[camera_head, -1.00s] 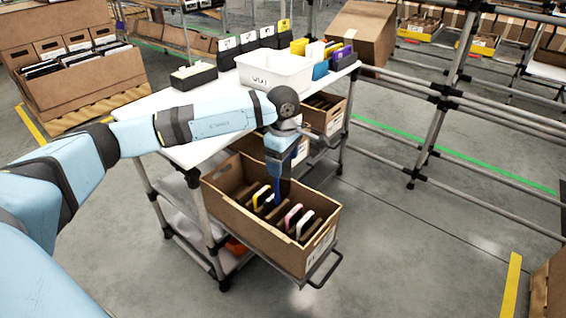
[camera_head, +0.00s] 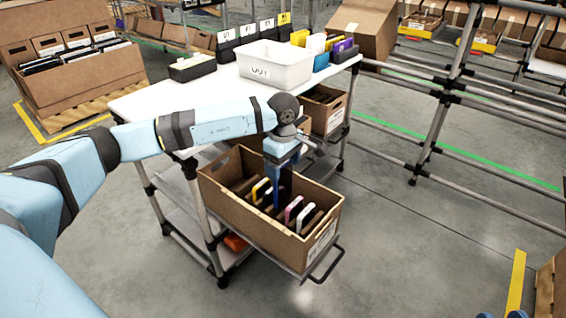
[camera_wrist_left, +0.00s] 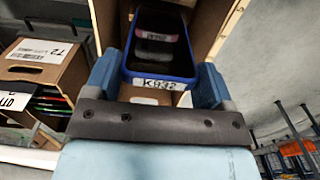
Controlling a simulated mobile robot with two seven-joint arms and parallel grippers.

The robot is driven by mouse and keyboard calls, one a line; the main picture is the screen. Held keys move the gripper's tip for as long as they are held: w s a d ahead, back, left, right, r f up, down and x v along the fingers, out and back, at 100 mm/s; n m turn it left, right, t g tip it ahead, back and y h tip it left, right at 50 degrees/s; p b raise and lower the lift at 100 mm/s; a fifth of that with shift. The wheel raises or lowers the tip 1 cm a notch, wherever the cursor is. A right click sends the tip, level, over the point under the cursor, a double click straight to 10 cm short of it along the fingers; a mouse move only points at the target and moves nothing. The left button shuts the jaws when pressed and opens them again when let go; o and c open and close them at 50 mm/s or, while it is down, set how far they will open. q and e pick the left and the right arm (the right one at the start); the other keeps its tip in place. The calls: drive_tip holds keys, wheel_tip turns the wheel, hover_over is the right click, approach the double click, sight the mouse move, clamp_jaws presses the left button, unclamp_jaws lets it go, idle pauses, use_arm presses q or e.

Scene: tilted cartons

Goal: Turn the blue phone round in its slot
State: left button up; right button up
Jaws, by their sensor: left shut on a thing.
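The blue phone (camera_wrist_left: 158,79) has a dark, shiny screen and a label reading K932 at its near end. In the left wrist view it stands between the two blue fingers of my left gripper (camera_wrist_left: 162,88), which is shut on it. In the head view my left gripper (camera_head: 281,184) reaches down into the open brown carton (camera_head: 255,227), between a yellow-edged phone (camera_head: 260,190) and a pink one (camera_head: 293,208). Whether the blue phone's lower end is in its slot is hidden.
The carton rests tilted on a cart shelf with a metal handle (camera_head: 325,265). Other phones, one white-edged (camera_head: 306,216), stand in its slots. Above is a white tabletop (camera_head: 150,102) with a white bin (camera_head: 275,66). Another carton (camera_head: 325,108) sits behind.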

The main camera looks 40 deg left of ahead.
sight(283, 196)
use_arm(q)
drive_tip(key=shift+f+b, duration=0.6)
drive_tip(key=shift+f, duration=5.05)
use_arm(e)
drive_tip(key=shift+w+d+r+n+t, duration=0.2)
drive_tip(key=shift+w+r+n+t, duration=0.1)
drive_tip(key=shift+n, duration=0.3)
drive_tip(key=shift+d+y, duration=0.1)
drive_tip(key=shift+y, duration=0.2)
use_arm(q)
drive_tip(key=shift+f, duration=0.25)
